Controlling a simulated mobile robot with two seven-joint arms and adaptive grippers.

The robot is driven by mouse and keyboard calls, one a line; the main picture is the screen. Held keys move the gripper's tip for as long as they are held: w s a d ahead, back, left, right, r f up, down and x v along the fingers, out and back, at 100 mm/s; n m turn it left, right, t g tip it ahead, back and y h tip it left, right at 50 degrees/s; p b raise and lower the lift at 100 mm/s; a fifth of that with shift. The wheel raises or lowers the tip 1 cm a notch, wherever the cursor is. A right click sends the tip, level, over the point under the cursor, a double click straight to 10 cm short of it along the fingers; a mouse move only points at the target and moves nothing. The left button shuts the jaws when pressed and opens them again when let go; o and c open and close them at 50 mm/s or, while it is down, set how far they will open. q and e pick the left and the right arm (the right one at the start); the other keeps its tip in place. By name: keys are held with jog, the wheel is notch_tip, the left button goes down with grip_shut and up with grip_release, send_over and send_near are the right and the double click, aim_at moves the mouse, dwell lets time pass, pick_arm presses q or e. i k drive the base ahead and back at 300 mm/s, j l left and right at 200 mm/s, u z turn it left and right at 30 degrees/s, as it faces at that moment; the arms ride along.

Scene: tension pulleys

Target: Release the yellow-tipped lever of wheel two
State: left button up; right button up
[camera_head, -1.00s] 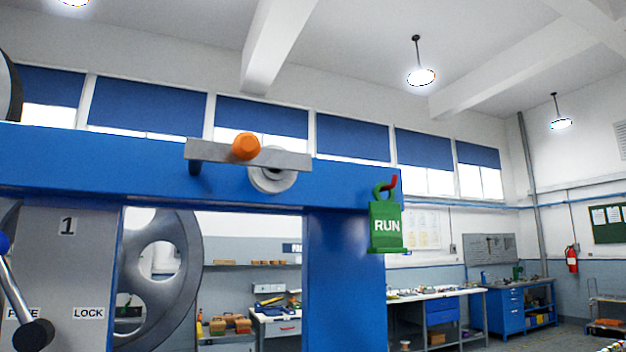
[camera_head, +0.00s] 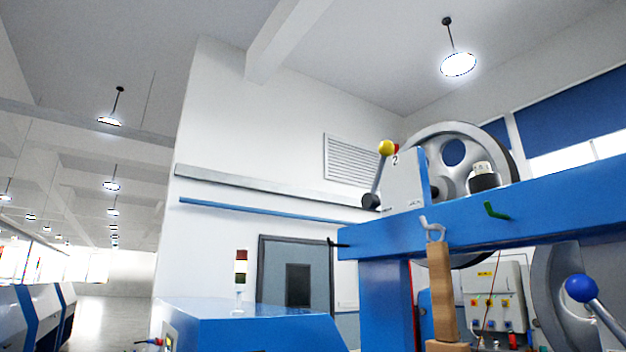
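The yellow-tipped lever (camera_head: 386,148) stands at the upper left end of the blue beam. Its shaft leans slightly to the right from a dark pivot at its foot. Beside it is a grey plate (camera_head: 404,185) marked "2", with small labels near its lower edge too small to read. A red part shows just behind the yellow ball. Wheel two (camera_head: 487,147), a large grey spoked wheel, stands behind the plate, its lower part hidden by the beam. Neither of my grippers is in view.
The blue frame beam (camera_head: 560,205) crosses the right side. A blue-tipped lever (camera_head: 580,288) is at lower right, before another grey wheel. A wooden piece (camera_head: 440,290) hangs below a grey hook. A green hook (camera_head: 495,211) is on the beam. A blue cabinet (camera_head: 255,330) stands low centre-left.

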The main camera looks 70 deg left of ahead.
aim_at(370, 201)
jog(key=u, duration=2.1)
